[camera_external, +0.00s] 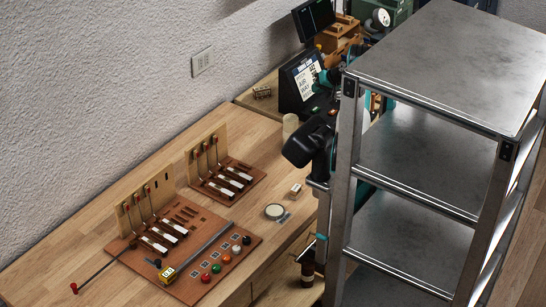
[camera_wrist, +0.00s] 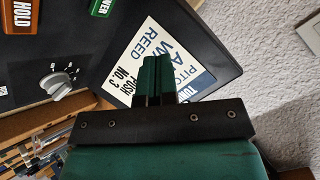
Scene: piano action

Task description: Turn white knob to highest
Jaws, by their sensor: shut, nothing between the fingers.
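A pale grey-white knob (camera_wrist: 60,86) with a bar-shaped grip sits on a dark console panel (camera_wrist: 105,50) at the left of the wrist view. White marks ring part of it; its exact setting is too small to read. My gripper (camera_wrist: 158,72) is shut and empty, its dark green fingers together in front of a white label (camera_wrist: 165,60). The fingertips are to the right of the knob and apart from it. In the external view the black console (camera_external: 289,92) stands at the far end of the bench, and my arm is beside it. The knob cannot be made out there.
An orange HOLD button (camera_wrist: 20,14) and a green button (camera_wrist: 102,6) are on the panel above the knob. A wooden board with coloured buttons (camera_external: 216,268) lies on the bench. A metal shelf (camera_external: 440,60) stands at the right, close to my arm.

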